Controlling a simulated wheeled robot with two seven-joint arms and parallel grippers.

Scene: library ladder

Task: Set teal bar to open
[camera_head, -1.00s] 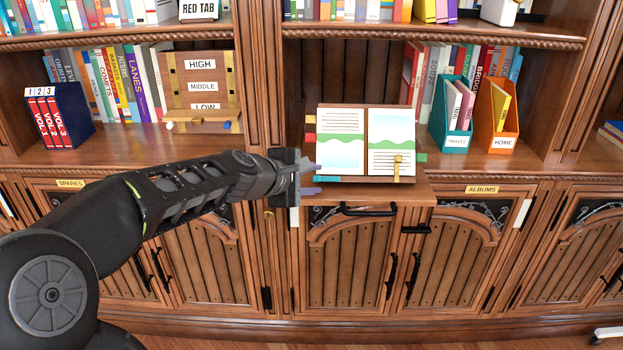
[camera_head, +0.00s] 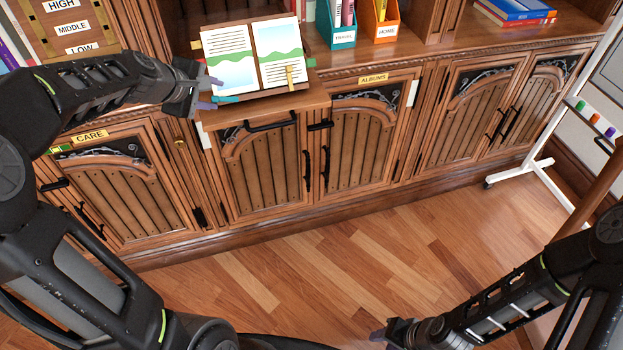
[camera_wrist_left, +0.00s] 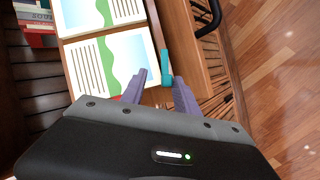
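An open book on a wooden stand (camera_head: 257,95) rests on a small pull-out shelf. A short teal bar (camera_head: 226,99) sticks out at the stand's lower left corner. In the left wrist view the teal bar (camera_wrist_left: 165,68) shows just beyond and between the fingertips, beside the page edge. My left gripper (camera_head: 212,92) is at the stand's lower left, its purple fingers apart and empty. It also shows in the left wrist view (camera_wrist_left: 159,77). I cannot tell whether it touches the bar. My right gripper (camera_head: 379,336) hangs low over the floor; its finger gap is unclear.
A brass clip (camera_head: 290,76) is on the right page. The pull-out shelf (camera_head: 270,110) juts out below the stand. Teal (camera_head: 343,38) and orange (camera_head: 381,27) file boxes stand to the right. A white wheeled frame (camera_head: 545,165) is at far right. The wooden floor in front is clear.

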